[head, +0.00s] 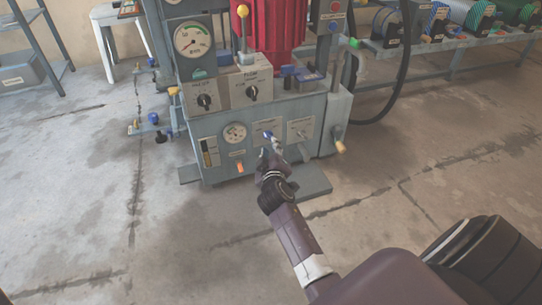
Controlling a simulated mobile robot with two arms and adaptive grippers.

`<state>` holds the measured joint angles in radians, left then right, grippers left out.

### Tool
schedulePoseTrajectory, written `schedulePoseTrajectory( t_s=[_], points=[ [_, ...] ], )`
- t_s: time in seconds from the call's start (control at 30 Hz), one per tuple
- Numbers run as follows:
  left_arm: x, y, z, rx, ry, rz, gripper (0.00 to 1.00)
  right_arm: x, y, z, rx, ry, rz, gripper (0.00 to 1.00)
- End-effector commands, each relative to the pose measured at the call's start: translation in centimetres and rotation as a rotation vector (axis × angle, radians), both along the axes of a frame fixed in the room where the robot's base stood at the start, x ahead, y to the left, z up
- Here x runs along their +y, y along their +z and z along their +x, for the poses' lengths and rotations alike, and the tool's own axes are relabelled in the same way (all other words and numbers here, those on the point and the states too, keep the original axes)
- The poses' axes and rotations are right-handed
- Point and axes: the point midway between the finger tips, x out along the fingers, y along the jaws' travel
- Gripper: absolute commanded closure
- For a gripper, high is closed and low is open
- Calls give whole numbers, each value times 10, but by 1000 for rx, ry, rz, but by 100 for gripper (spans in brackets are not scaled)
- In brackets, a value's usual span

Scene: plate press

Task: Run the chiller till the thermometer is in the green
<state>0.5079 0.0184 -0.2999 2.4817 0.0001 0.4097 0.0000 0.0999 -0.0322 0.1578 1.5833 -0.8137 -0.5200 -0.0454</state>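A grey press unit (222,160) stands on the floor, with dials and switches on its front. A small round dial (235,133) is on its lower panel; its needle and coloured band are too small to read. A larger dial (193,39) with some green on its face is higher up. I cannot tell by label which is the thermometer. A blue-tipped control (267,134) is on the lower panel, right of the small dial. My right gripper (273,146) is at this control and partly hides it; whether its fingers are closed on it is unclear. My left gripper is out of view.
Another small switch (301,132) sits just right of my gripper. Two black knobs (252,93) are on the box above. A handle (339,146) sticks out at the unit's right side. A rack with spools (478,18) stands back right. The floor in front is clear.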

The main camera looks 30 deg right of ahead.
Motion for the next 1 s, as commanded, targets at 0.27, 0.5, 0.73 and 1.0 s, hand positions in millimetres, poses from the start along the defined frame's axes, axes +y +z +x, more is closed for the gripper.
schedulePoseTrajectory(
  t_s=[0.27,0.5,0.73,1.0],
  points=[
    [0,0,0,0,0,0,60,20,10,-34,0,1,3,73],
    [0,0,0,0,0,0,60,25,13,-43,1,-1,0,73],
    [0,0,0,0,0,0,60,25,13,-43,1,-1,0,73],
    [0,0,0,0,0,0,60,25,14,-42,-1,2,1,73]
  ],
)
